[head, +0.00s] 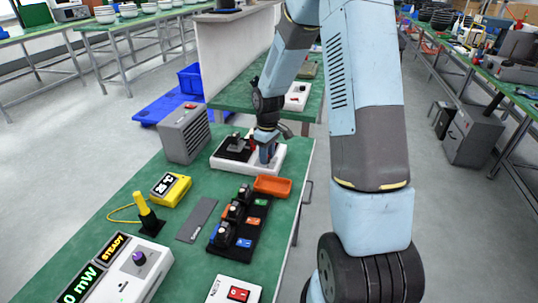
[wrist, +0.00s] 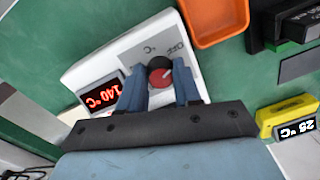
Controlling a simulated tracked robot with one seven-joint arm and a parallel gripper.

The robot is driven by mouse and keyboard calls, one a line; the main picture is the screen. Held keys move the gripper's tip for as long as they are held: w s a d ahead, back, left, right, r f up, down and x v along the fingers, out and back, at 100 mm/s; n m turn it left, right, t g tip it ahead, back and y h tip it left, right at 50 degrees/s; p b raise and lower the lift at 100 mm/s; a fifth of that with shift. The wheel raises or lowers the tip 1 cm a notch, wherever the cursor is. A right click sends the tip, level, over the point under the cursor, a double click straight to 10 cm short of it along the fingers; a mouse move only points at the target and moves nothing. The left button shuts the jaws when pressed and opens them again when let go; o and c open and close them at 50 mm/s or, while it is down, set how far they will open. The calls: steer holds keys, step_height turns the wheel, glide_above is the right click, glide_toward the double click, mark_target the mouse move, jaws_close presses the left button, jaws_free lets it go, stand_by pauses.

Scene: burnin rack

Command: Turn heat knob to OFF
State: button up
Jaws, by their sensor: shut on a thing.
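A white heater unit (head: 222,166) stands at the far end of the green bench, with a dark block on top. In the wrist view its casing (wrist: 90,70) carries a red display (wrist: 101,97) reading 140 °C, upside down. The heat knob (wrist: 160,74), red-topped with a dark rim and a pale pointer mark, sits on a grey panel printed OFF and °C. My gripper (wrist: 159,88) has its blue fingers on both sides of the knob, shut on it. In the head view my gripper (head: 267,153) is over the unit's right part and hides the knob.
An orange tray (head: 272,186) and a black rack (head: 235,225) of small modules stand in front of the unit. A grey box (head: 184,134) is behind left. A yellow meter (head: 171,188) reads about 25 °C.

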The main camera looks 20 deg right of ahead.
steer(key=shift+s+f+n, duration=0.15)
steer(key=shift+s+n, duration=0.05)
steer(key=shift+n, duration=0.4)
steer(key=o, duration=1)
steer(key=shift+w, duration=0.1)
steer(key=shift+o, duration=0.2)
step_height(320, 180, up, 14)
steer(key=shift+w+d, duration=0.2)
steer(key=shift+w, duration=0.1)
